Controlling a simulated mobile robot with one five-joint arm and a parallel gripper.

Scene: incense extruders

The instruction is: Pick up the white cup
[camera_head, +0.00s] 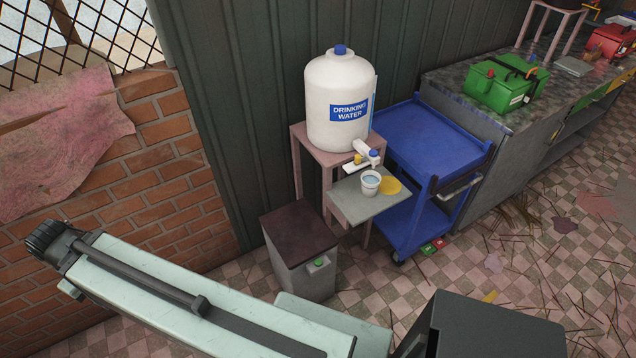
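The white cup (370,183) stands upright on a small grey shelf (345,203) that juts out below the tap of the drinking-water dispenser (338,85). Its open top shows a pale blue inside, perhaps water. A flat yellow disc (390,186) lies just right of the cup. The white spout with a blue knob (374,155) is just above the cup. I cannot make out my gripper in this view, and nothing is touching the cup.
A pink stand (299,146) carries the dispenser. A grey bin with a brown lid (299,232) stands in front to the left. A blue trolley (428,138) stands close on the right, beside a long counter (440,82). Tiled floor with scattered sticks lies open at right.

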